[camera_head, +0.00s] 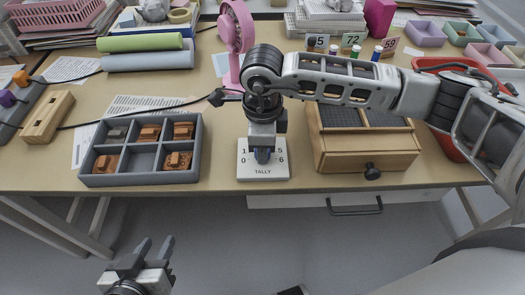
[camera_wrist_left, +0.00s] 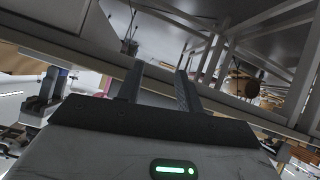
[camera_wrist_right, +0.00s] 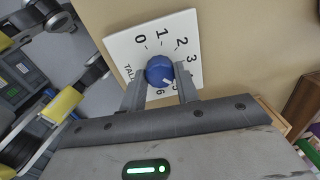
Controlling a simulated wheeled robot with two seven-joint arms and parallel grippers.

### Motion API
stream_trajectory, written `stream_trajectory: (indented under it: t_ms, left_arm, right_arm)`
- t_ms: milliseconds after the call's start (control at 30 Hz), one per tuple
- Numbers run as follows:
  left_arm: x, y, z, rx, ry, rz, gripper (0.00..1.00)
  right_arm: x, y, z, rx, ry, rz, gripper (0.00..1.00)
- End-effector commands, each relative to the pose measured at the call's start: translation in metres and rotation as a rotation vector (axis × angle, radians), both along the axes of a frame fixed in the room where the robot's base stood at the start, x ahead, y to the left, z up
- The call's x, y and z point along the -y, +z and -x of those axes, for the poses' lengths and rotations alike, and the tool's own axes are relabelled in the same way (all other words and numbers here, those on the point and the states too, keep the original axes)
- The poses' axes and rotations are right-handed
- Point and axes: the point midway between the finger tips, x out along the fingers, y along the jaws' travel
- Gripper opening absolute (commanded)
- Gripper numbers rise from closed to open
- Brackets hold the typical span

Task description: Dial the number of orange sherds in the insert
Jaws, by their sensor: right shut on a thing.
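The tally dial is a white plate (camera_head: 263,172) marked TALLY near the table's front edge. Its blue knob (camera_wrist_right: 160,70) shows in the right wrist view between the fingers of my right gripper (camera_wrist_right: 160,92), which is shut on it. A pale mark on the knob points to the lower right, towards partly hidden digits; I cannot tell which. The grey insert (camera_head: 132,180) holds reddish-orange sherds (camera_head: 184,131) in several compartments. A grey sherd (camera_head: 117,132) lies at its back left; the front middle compartment looks empty. My left gripper (camera_head: 154,246) is open and empty, below the table's front edge.
A wooden box (camera_head: 350,160) with a dark knob stands right of the dial. A wooden block (camera_head: 47,117) lies left of the insert. A pink fan (camera_head: 236,35), green roll (camera_head: 140,42) and numbered cards (camera_head: 352,40) stand farther back.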

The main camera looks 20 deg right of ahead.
Motion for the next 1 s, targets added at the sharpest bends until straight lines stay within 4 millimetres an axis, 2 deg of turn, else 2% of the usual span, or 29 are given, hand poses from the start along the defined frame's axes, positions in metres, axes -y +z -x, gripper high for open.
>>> stream_trajectory:
  t_ms: [200,400,967,1000]
  left_arm:
    - [0.0,-0.0091,0.001,0.013,0.002,0.003,0.36]
    - [-0.0002,-0.0074,-0.0011,0.032,0.001,0.0,0.36]
    - [0.0002,-0.008,-0.0007,0.035,-0.005,-0.004,0.36]
    - [0.0002,-0.008,-0.0007,0.035,-0.005,-0.004,0.36]
  right_arm:
    - [0.0008,-0.0022,-0.0008,0.003,0.13,0.0,0.08]
    - [0.0006,-0.0006,-0.0009,0.003,0.199,0.0,0.08]
    - [0.0004,0.0009,-0.0005,0.001,0.229,-0.001,0.08]
    - [0.0004,0.0009,-0.0005,0.001,0.229,-0.001,0.36]
